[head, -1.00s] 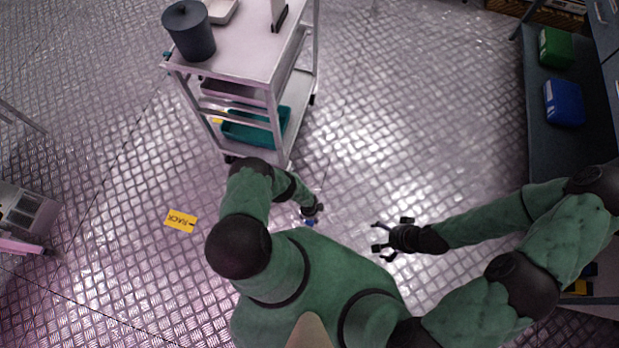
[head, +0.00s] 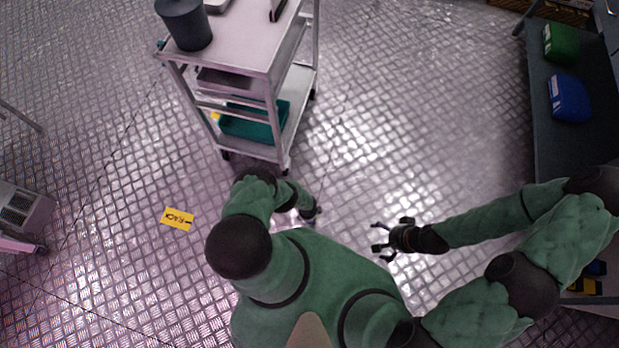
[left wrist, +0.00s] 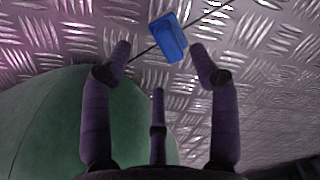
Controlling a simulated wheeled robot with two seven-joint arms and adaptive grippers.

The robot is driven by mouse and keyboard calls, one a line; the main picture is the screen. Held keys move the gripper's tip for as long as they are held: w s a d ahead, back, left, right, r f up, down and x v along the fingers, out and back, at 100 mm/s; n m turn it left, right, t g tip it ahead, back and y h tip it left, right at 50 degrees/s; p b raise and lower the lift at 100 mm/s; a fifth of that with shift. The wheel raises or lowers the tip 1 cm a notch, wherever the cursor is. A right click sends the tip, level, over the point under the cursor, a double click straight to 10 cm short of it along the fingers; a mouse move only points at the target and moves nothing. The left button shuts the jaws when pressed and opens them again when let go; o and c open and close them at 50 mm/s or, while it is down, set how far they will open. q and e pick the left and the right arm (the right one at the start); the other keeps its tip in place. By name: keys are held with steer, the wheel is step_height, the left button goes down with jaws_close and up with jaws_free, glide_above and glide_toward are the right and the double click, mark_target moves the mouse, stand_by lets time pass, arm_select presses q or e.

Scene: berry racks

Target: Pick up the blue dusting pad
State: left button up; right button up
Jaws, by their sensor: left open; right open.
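The blue dusting pad (left wrist: 168,38) shows in the left wrist view as a small blue block over the metal floor, just beyond my left fingertips. My left gripper (left wrist: 160,52) is open, with its fingers spread on either side of the pad's near end. No finger is clearly touching it. In the head view my left gripper (head: 312,212) is small and partly hidden by my arm, and I cannot make out the pad there. My right gripper (head: 380,239) is open and empty above the floor, right of the left one.
A grey cart (head: 240,62) with a dark pot (head: 184,24) and a teal tray (head: 246,128) stands ahead. A yellow floor label (head: 177,219) lies to the left. A dark shelf (head: 555,145) at right holds a green box (head: 560,43) and a blue box (head: 569,98). The middle floor is clear.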

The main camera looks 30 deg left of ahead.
arm_select(q)
steer(key=shift+w+d+f+b, duration=0.1)
steer(key=shift+w+f+b, duration=0.05)
steer(key=shift+f+b, duration=0.85)
steer(key=shift+w+d+f+b, duration=0.1)
steer(key=shift+f+b, duration=0.55)
steer(key=shift+f, duration=0.65)
jaws_close()
